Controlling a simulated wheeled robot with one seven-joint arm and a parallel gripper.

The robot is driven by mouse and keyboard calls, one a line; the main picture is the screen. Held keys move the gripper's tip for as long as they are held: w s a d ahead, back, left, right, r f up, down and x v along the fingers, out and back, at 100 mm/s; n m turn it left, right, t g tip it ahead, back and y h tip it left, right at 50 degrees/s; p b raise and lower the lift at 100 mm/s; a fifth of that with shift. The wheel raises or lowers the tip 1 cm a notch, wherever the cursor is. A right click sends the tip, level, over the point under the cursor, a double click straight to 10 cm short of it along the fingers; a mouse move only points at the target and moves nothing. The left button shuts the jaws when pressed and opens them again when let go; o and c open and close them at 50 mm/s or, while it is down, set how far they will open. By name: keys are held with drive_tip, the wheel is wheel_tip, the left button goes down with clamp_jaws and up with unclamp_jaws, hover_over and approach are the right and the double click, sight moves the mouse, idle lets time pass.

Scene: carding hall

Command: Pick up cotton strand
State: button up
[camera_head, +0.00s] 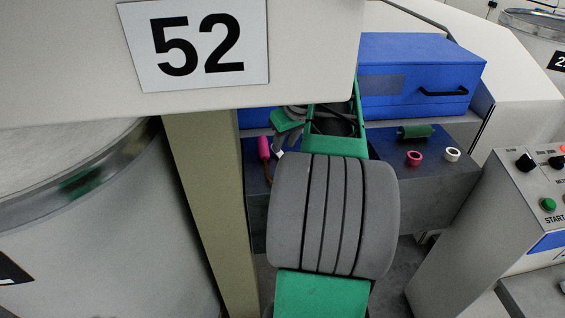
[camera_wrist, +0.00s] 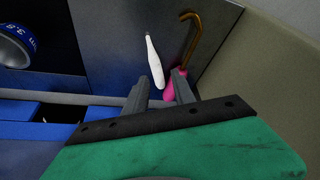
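A slim white piece (camera_wrist: 154,62), probably the cotton strand, lies on the dark grey surface in the wrist view, with a thin far end and a thicker near end. My gripper (camera_wrist: 161,76) points toward it with its two grey fingers apart. The near end of the white piece shows between the fingertips; I cannot tell how far above it they are. In the head view my gripper (camera_head: 279,146) is over the dark surface left of my arm, with a small white bit (camera_head: 278,153) at its tip.
A hook tool with a pink handle (camera_wrist: 168,93) and brown hook lies close to the right finger. A beige post (camera_head: 213,200) stands left of my arm.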

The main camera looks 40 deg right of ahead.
drive_tip(key=x, duration=0.5)
drive_tip(key=shift+s+d+f+b, duration=0.15)
drive_tip(key=shift+d+f+b, duration=0.05)
drive_tip(key=shift+d+b, duration=0.15)
drive_tip(key=shift+c, duration=0.4)
clamp_jaws()
